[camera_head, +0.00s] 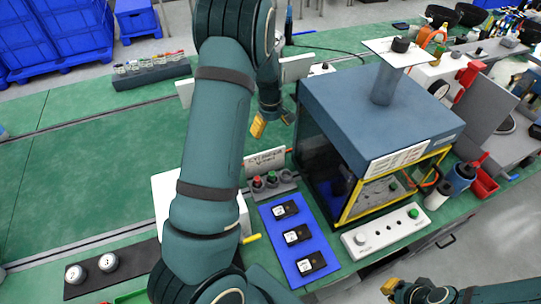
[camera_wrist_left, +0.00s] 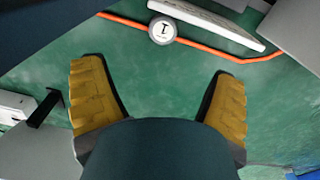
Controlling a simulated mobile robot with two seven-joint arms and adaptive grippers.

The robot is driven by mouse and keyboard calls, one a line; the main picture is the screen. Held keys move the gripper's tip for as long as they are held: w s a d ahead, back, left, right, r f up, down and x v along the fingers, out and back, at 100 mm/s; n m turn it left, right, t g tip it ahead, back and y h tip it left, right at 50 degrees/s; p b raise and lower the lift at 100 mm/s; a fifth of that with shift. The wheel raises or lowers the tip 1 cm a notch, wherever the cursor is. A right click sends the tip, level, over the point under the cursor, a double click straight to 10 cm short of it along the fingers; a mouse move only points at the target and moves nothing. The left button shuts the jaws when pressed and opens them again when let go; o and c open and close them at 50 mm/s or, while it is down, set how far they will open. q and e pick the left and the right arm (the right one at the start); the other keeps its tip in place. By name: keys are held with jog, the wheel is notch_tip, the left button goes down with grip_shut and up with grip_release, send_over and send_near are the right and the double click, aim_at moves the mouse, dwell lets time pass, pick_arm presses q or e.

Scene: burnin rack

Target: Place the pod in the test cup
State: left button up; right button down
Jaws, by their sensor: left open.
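My left gripper (camera_head: 270,124) is open and empty over the green bench, left of the blue-topped test chamber (camera_head: 375,105). In the left wrist view its yellow fingers (camera_wrist_left: 160,78) are wide apart with bare green surface between them. A small round grey piece (camera_wrist_left: 162,30) with a white top and a dark mark sits beyond the fingertips; I cannot tell whether it is the pod or the test cup. Two round white-topped pieces (camera_head: 108,262) sit on a dark mat at lower left. My right gripper (camera_head: 391,286) is at the bottom right; its finger gap is unclear.
A blue tray (camera_head: 277,235) holds black blocks with white labels. A white control box (camera_head: 386,232) stands beside it. A grey holder (camera_head: 272,187) has red and green tops. An orange line (camera_wrist_left: 205,46) crosses the bench. My left arm hides part of the bench; the left side is mostly clear.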

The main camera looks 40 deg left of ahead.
pick_arm(q)
notch_tip(320, 180, down, 8)
jog(key=shift+w+f+b, duration=0.1)
jog(key=shift+f+b, duration=0.1)
jog(key=shift+b, duration=0.2)
jog(key=shift+a+f, duration=0.1)
jog(key=shift+f, duration=2.55)
jog(key=shift+c, duration=0.4)
jog(key=shift+s, duration=0.2)
jog(key=c, duration=1.2)
jog(key=shift+r, duration=0.1)
notch_tip(320, 180, up, 18)
jog(key=shift+p, duration=0.7)
jog(key=shift+c, duration=0.2)
jog(key=shift+s, duration=0.1)
